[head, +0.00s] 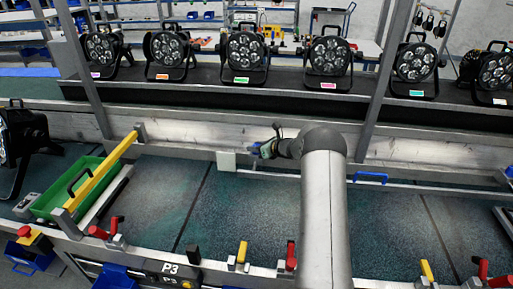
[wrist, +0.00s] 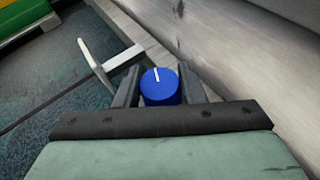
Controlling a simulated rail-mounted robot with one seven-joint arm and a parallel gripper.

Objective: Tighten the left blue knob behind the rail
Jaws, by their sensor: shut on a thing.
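The blue knob (wrist: 160,92) is a round cap with a white line on top. In the wrist view it sits between the two dark fingers of my gripper (wrist: 158,78), which is shut on it. The white line points nearly to the top of the picture, leaning slightly left. In the head view my gripper (head: 260,150) is at the rail (head: 200,150) near the middle of the bench, and the knob is too small and covered to make out clearly.
A white plate (head: 226,160) stands just left of my gripper; it also shows in the wrist view (wrist: 103,66). A blue handle (head: 371,178) lies to the right. A green bin (head: 62,193) with a yellow bar is at left. Several par cans (head: 246,55) line the shelf behind.

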